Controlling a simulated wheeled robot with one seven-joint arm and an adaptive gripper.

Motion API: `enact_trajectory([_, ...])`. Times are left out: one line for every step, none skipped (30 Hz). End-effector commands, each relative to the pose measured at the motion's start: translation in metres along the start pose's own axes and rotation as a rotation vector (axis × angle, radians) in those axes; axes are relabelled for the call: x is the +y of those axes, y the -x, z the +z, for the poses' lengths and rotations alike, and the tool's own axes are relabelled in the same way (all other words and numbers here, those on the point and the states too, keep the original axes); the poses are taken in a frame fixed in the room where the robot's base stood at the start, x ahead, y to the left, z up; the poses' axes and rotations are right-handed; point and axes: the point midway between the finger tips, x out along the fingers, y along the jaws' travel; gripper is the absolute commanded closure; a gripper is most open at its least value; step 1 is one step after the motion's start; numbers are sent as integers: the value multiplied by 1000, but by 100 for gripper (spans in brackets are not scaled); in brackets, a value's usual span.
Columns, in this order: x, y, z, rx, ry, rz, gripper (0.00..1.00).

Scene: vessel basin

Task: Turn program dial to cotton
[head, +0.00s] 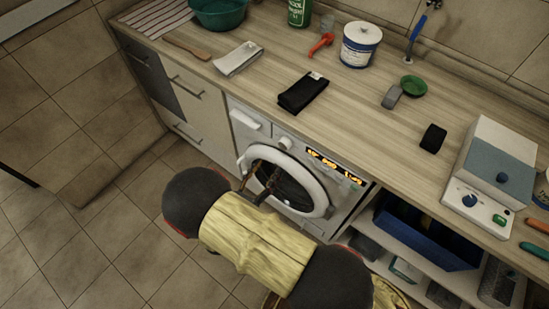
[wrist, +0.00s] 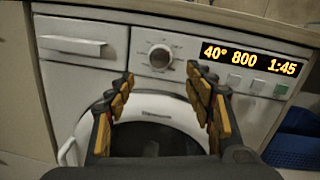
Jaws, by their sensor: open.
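The washing machine (head: 300,205) stands under the wooden counter, its front facing my arm. My gripper (wrist: 163,88) is open and empty in front of the panel. In the wrist view its fingertips lie below and to either side of the dial, apart from it. In the head view my gripper (head: 261,185) is in front of the round door.
A detergent drawer (wrist: 75,45) is left of the dial, and small buttons (wrist: 270,87) are under the display. The round door (wrist: 150,105) is below. The counter (head: 350,130) overhangs the panel and holds a black cloth (head: 303,95). Open shelves with a blue bin (head: 425,235) are right.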

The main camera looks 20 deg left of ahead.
Motion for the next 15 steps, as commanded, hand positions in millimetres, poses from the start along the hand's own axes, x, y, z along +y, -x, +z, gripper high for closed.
enact_trajectory([1,9,0,-1,0,4,47])
enact_trajectory([1,12,0,-1,0,3,47])
enact_trajectory([1,17,0,0,0,2,47])
enact_trajectory([1,20,0,-1,0,3,47])
enact_trajectory([1,22,0,-1,0,3,47])
enact_trajectory([0,24,0,0,0,1,47])
enact_trajectory([0,26,0,0,0,0,47])
enact_trajectory([0,27,0,0,0,0,47])
enact_trajectory([0,28,0,0,1,0,47])
enact_trajectory([0,28,0,0,1,0,47])
enact_trajectory([0,28,0,0,1,0,47])
enact_trajectory([0,28,0,0,1,0,47])
enact_trajectory([0,28,0,0,1,0,47])
enact_trajectory([0,28,0,0,1,0,47])
enact_trajectory([0,28,0,0,1,0,47])
